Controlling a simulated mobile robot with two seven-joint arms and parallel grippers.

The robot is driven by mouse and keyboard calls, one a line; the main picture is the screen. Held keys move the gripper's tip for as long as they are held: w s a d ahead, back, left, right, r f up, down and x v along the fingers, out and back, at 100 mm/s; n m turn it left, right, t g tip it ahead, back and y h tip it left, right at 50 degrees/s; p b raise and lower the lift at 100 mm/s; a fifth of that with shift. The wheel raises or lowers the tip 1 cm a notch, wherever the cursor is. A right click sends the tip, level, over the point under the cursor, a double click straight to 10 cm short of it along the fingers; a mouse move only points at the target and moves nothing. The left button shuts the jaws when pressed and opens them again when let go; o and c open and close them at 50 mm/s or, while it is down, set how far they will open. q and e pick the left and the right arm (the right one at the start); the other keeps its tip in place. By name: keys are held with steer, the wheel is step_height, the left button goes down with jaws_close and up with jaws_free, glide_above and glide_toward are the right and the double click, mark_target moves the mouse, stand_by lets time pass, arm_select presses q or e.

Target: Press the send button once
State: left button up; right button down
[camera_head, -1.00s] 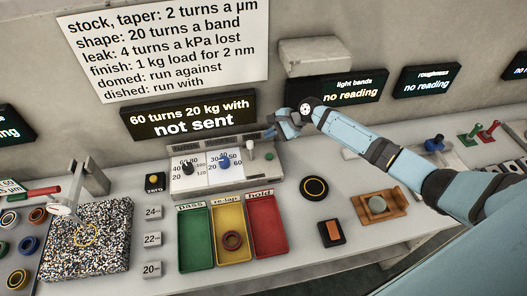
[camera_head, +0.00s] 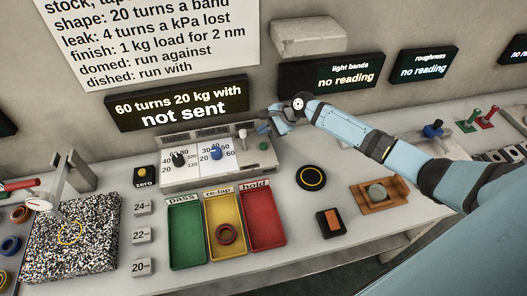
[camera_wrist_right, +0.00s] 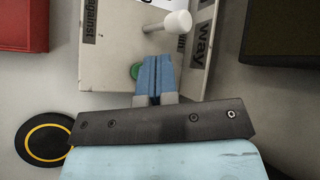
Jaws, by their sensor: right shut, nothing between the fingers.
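The control box (camera_head: 200,183) stands against the wall with two dials, a white-tipped lever (camera_head: 242,134) and a small green button (camera_head: 263,146) at its right end. No readable label for the button shows. The display (camera_head: 178,105) above reads "60 turns 20 kg with / not sent". My right gripper (camera_head: 265,121) is shut and empty, above the right end of the box. In the right wrist view its blue fingers (camera_wrist_right: 155,74) overlap the green button (camera_wrist_right: 134,71), which shows partly at their left. I cannot tell whether they touch it. My left gripper is not in view.
The lever (camera_wrist_right: 177,22) stands close to the fingers. Green, yellow and red trays (camera_head: 265,243) lie in front of the box, with a ring (camera_head: 227,233) in the yellow one. A black disc (camera_head: 311,178) lies to the right. A zero button (camera_head: 144,173) stands left.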

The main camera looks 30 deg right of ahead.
mark_target(264, 146)
step_height(264, 146, down, 2)
steer(key=shift+f+b, duration=0.1)
steer(key=shift+b, duration=0.5)
steer(key=shift+f, duration=0.95)
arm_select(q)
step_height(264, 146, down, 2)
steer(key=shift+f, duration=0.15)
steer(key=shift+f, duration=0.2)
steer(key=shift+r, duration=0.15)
arm_select(e)
steer(key=shift+f, duration=0.1)
steer(key=shift+f, duration=0.35)
steer(key=shift+f, duration=0.1)
stand_by(0.3)
